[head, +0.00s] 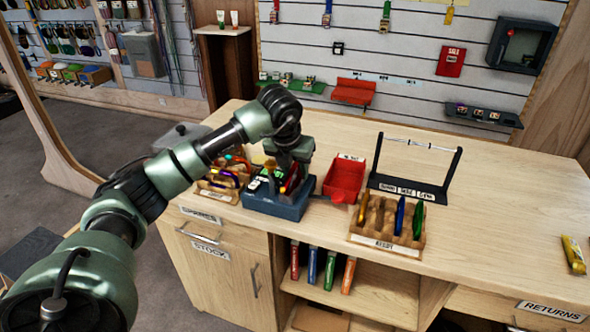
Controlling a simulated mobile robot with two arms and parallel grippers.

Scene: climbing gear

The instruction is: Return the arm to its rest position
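My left arm comes in from the left and reaches over the wooden counter (490,190). Its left gripper (288,178) points down over a blue-grey bin (277,208) that holds dark, green and red gear. The fingers blend with the gear, so I cannot tell whether they are open or shut, or whether they touch anything. My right gripper is not in view.
A wooden tray (230,194) with colourful gear is left of the bin. A red bin (345,180), a wooden slotted rack (385,240) and a black stand (408,185) are to the right. A yellow packet (573,255) lies far right; the counter between is clear.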

